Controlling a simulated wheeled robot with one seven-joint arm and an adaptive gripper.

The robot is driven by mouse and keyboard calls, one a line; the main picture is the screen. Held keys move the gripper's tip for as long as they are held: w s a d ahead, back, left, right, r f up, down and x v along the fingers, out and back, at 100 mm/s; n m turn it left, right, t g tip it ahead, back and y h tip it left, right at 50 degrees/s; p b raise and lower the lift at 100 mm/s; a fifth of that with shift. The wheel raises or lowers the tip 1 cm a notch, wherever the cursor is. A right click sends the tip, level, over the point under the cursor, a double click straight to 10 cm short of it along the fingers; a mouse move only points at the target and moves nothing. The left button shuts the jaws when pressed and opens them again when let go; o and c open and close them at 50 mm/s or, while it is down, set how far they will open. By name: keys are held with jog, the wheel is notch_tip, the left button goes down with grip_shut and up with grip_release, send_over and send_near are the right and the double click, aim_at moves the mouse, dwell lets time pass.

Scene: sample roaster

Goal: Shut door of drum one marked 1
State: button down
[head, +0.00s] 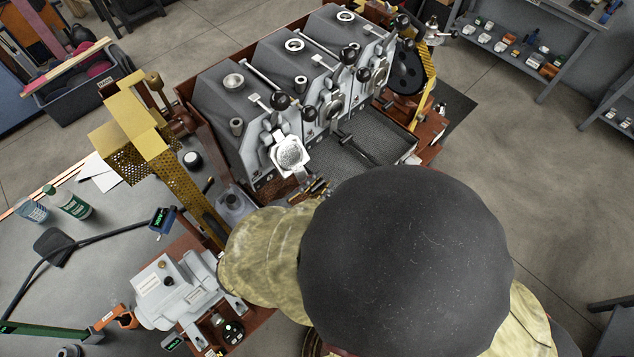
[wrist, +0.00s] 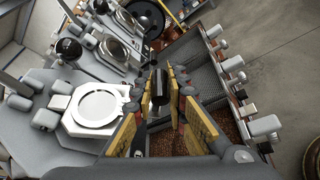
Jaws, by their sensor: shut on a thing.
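The near left drum housing (head: 225,100) is the closest of three grey drums in a row; I cannot read a number on it. Its pale front door (head: 290,153) has a round disc and seems to stand out from the housing; the door fills the left of the wrist view (wrist: 97,108). How far it stands open is unclear. My gripper (head: 316,188) is just right of and below the door. In the wrist view, its yellow-padded fingers (wrist: 162,92) close around a black cylindrical handle (wrist: 160,84). The handle's joint with the door is hidden.
The dark mesh cooling tray (head: 350,165) lies right of the door, with brown beans showing in the wrist view (wrist: 190,142). Black-knobbed levers (head: 281,101) jut from the drum fronts. A yellow perforated guard (head: 185,190) stands at the left. Open floor (head: 540,200) lies to the right.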

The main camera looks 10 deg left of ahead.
dwell(0.7)
jog(key=f+b, duration=0.1)
jog(key=b, duration=0.2)
jog(key=a+f+m+b, duration=0.1)
jog(key=b, duration=0.1)
jog(key=shift+w+f+t+y, duration=0.3)
jog(key=shift+w, duration=0.1)
jog(key=w+a+f+m+t+b, duration=0.1)
jog(key=f+m+b, duration=0.1)
jog(key=b, duration=0.4)
jog(key=w+a+f+m+b, duration=0.2)
jog(key=b, duration=0.5)
jog(key=shift+a+t, duration=0.2)
jog(key=shift+t, duration=0.2)
jog(key=w+a+m+b, duration=0.1)
jog(key=b, duration=0.3)
jog(key=shift+w+a+f+t, duration=0.15)
jog(key=shift+a+f+t, duration=0.05)
jog(key=shift+t, duration=0.2)
jog(key=shift+r, duration=0.1)
